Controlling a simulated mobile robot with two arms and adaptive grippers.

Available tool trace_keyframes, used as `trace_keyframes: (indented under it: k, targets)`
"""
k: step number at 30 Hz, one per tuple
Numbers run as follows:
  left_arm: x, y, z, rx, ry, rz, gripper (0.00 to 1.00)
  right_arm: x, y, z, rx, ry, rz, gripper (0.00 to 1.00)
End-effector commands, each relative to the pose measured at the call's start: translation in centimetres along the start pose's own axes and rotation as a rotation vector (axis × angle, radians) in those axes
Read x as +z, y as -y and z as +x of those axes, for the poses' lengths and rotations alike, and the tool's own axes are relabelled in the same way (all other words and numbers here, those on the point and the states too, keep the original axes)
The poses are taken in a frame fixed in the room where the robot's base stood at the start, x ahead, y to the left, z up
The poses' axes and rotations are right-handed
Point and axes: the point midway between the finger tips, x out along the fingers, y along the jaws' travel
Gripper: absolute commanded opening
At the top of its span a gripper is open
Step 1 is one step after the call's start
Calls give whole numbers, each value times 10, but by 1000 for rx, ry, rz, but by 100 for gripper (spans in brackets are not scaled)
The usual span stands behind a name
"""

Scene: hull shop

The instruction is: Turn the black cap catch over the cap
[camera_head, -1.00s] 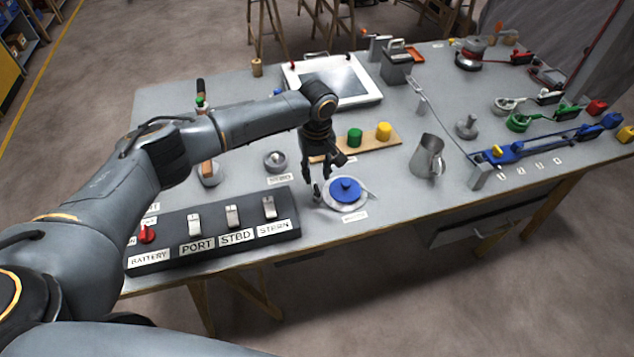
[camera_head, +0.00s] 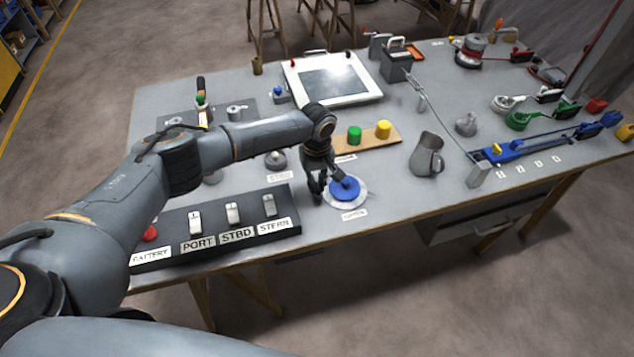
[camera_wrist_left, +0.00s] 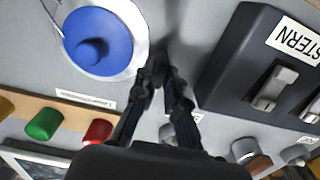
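The blue round cap (camera_head: 344,188) sits on a pale round plate near the table's front edge. In the left wrist view the cap (camera_wrist_left: 97,42) shows at the upper left, with its raised knob. My left gripper (camera_head: 330,188) points down at the cap's left side. In the wrist view its dark fingertips (camera_wrist_left: 163,72) lie close together at the plate's rim. I cannot make out the black catch apart from the dark fingers, nor whether they hold it. My right gripper is not in view.
A black switch box (camera_head: 215,228) with white switches stands just left of the cap. A wooden strip (camera_head: 368,142) with green and yellow knobs lies behind it. A metal jug (camera_head: 427,154) stands to the right. Bare table lies between cap and jug.

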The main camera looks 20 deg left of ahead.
Motion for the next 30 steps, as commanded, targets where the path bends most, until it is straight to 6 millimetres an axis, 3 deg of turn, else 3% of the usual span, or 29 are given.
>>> trace_keyframes:
  k: [14, 30]
  targets:
    - [1, 0, 0, 0, 4, 110, 0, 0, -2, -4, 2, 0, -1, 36]
    - [1, 0, 0, 0, 4, 592, 0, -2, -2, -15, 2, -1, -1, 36]
